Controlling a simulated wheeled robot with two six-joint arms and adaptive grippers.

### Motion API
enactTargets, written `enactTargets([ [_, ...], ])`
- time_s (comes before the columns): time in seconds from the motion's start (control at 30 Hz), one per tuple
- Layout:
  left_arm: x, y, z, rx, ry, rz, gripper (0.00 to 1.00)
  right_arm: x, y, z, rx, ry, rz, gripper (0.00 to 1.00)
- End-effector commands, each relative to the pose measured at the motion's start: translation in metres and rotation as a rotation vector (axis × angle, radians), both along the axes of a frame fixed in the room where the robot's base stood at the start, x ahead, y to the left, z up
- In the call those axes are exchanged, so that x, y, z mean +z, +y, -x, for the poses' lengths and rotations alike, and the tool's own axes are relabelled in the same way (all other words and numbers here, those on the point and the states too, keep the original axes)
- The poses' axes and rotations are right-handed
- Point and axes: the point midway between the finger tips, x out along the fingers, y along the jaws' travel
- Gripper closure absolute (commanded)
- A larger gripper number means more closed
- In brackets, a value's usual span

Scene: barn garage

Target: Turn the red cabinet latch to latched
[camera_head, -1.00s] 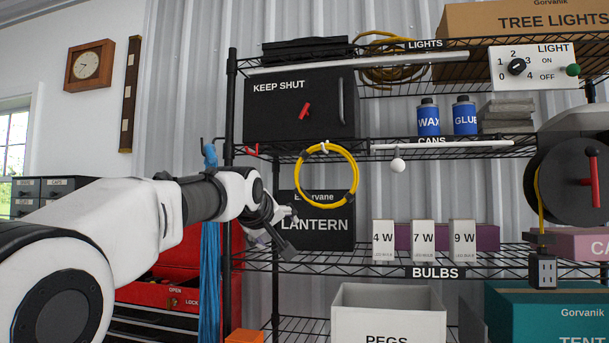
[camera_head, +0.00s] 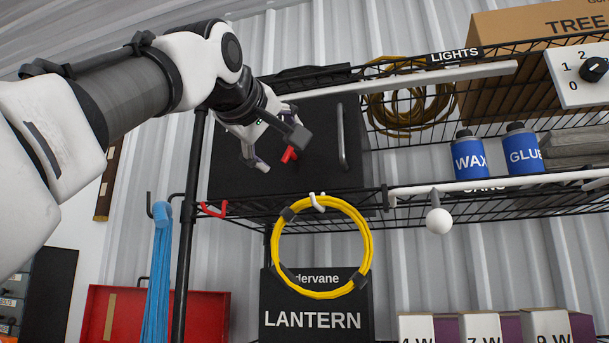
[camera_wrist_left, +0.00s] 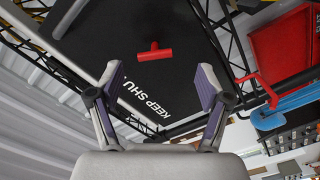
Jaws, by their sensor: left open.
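The red latch (camera_head: 289,155) is a small T-shaped handle on the front of the black cabinet (camera_head: 325,175), which is marked KEEP SHUT and stands on the upper shelf. In the head view the latch is tilted and partly covered by my gripper. In the left wrist view the whole red latch (camera_wrist_left: 154,52) shows beyond the fingers. My left gripper (camera_head: 278,152) is in front of the cabinet, close to the latch. In the left wrist view the left gripper (camera_wrist_left: 160,82) is open and empty, its two fingertips apart. My right gripper is not in view.
A yellow cable coil (camera_head: 366,248) hangs below the shelf on a white hook. A red hook (camera_head: 213,209) and a blue rope (camera_head: 158,275) are at the left by the dark rack post (camera_head: 188,225).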

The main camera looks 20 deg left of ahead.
Motion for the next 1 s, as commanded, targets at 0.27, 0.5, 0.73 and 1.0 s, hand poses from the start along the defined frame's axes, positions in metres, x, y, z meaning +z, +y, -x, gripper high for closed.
enactTargets([
  [0.27,0.006,-0.002,-0.039,0.000,0.001,0.000,0.22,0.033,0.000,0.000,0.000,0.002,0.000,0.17],
  [0.5,0.001,-0.003,-0.074,0.000,0.000,-0.001,0.22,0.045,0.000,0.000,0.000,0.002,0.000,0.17],
  [0.73,0.000,-0.003,-0.077,0.000,-0.001,-0.001,0.22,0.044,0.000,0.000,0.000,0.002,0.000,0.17],
  [1.0,0.000,-0.003,-0.076,0.000,-0.003,0.000,0.78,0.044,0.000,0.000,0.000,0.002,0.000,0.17],
])
